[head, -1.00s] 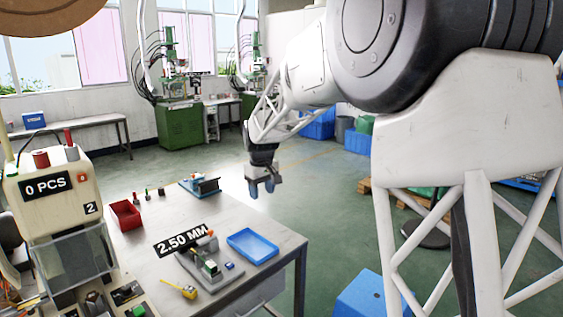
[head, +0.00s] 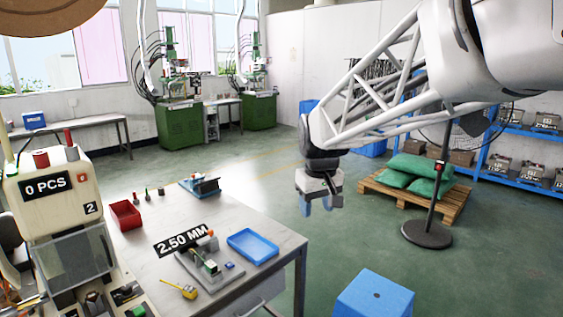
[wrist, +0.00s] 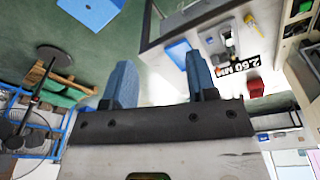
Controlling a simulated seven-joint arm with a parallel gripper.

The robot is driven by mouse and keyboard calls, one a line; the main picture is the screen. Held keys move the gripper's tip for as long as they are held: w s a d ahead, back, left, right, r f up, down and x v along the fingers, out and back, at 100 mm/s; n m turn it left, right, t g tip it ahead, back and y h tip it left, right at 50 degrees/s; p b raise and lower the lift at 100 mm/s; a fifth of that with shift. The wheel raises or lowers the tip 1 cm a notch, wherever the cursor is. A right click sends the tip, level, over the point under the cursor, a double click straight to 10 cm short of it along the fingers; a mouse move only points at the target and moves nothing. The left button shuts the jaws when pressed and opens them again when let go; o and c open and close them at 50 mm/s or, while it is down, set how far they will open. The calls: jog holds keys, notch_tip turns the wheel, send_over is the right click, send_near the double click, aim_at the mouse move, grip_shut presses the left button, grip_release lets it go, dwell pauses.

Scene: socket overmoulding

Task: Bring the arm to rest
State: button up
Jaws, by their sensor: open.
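My gripper (head: 318,203) hangs in the air to the right of the workbench in the head view, over the green floor. Its two blue fingers point down and stand apart with nothing between them. In the wrist view my gripper (wrist: 160,84) shows both fingers spread, with floor and the bench's side beyond them. The workbench (head: 215,225) carries a blue tray (head: 253,246), a red bin (head: 126,215) and a gauge fixture labelled 2.50 MM (head: 203,268). None of these touches my gripper.
A pallet with green sacks (head: 415,172) and a black-based stand (head: 427,234) are to the right. A machine showing 0 PCS (head: 50,190) is at the left. The floor around my gripper is clear.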

jog(key=s+d+f+m, duration=0.1)
jog(key=s+d+f, duration=0.1)
jog(key=s, duration=0.7)
jog(key=s+d+f+m, duration=0.2)
jog(key=s+d, duration=0.2)
jog(key=s, duration=0.6)
jog(key=s+d+f+m+t, duration=0.1)
jog(key=s+d, duration=0.3)
jog(key=s, duration=0.6)
jog(key=shift+s+f+m, duration=0.15)
jog(key=shift+f+m, duration=0.15)
jog(key=shift+f, duration=0.45)
jog(key=shift+d, duration=0.1)
dwell(0.8)
